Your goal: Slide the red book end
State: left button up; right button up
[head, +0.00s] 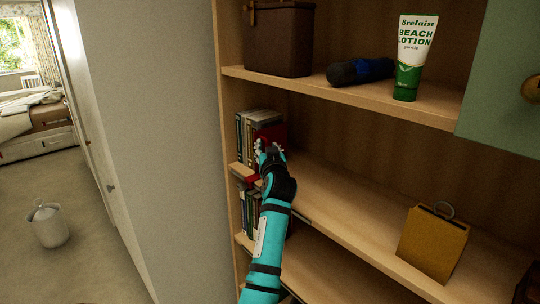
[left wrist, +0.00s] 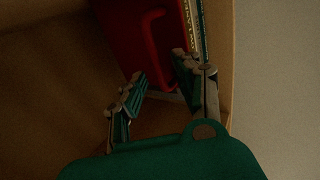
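The red book end (head: 279,132) stands upright on the middle shelf, against the right side of a row of books (head: 249,128). In the left wrist view its red face (left wrist: 122,38) and loop handle (left wrist: 152,40) show ahead of the fingers. My left gripper (head: 268,152) is just in front of the book end and hides its lower part. In the left wrist view the gripper (left wrist: 160,92) has its two fingers apart with nothing held between them. The handle is just beyond the fingertips; I cannot tell whether they touch the book end. My right gripper is not in view.
An ochre block with a ring (head: 434,242) stands farther right on the middle shelf, with clear board between. The upper shelf holds a brown box (head: 280,40), a dark blue roll (head: 360,72) and a lotion tube (head: 412,60). More books (head: 249,212) stand below.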

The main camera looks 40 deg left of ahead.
pick_arm(q)
jog(key=v, duration=1.1)
jog(key=shift+s+d, duration=0.15)
jog(key=shift+s, duration=0.1)
